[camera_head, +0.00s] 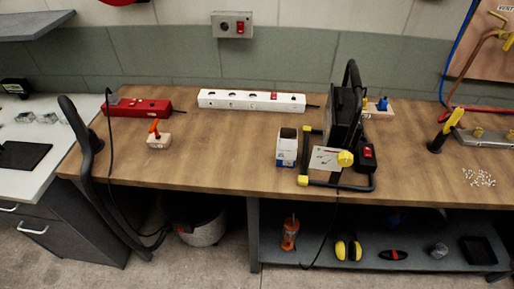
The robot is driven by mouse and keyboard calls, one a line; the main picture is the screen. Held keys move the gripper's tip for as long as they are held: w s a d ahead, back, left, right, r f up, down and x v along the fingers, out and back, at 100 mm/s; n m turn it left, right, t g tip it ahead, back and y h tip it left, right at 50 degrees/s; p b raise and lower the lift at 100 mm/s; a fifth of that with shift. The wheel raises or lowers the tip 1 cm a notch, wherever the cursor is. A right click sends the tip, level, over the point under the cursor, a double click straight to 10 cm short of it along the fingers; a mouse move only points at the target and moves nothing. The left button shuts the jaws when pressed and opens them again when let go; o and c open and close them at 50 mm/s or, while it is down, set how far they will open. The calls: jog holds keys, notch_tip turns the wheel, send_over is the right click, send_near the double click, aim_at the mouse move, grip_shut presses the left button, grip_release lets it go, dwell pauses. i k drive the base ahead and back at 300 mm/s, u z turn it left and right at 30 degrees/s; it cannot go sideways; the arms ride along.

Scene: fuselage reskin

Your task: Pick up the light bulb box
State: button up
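A small upright box, white with a blue and dark print and an open-looking dark top, stands on the wooden workbench; it looks like the light bulb box (286,148). It is near the middle of the bench, just left of a black and yellow framed work light or reel (343,130). The gap between them is narrow. The print is too small to read. My gripper is not in view.
The wooden workbench (230,130) is clear left of the box. A white power strip (250,100) lies behind, a red one (140,107) at left. A small block with an orange handle (157,137) stands left. A black hose (90,160) hangs over the left end.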

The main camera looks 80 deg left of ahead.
aim_at(288, 137)
jog(key=z, duration=5.55)
jog(key=k, duration=1.4)
jog(key=z, duration=1)
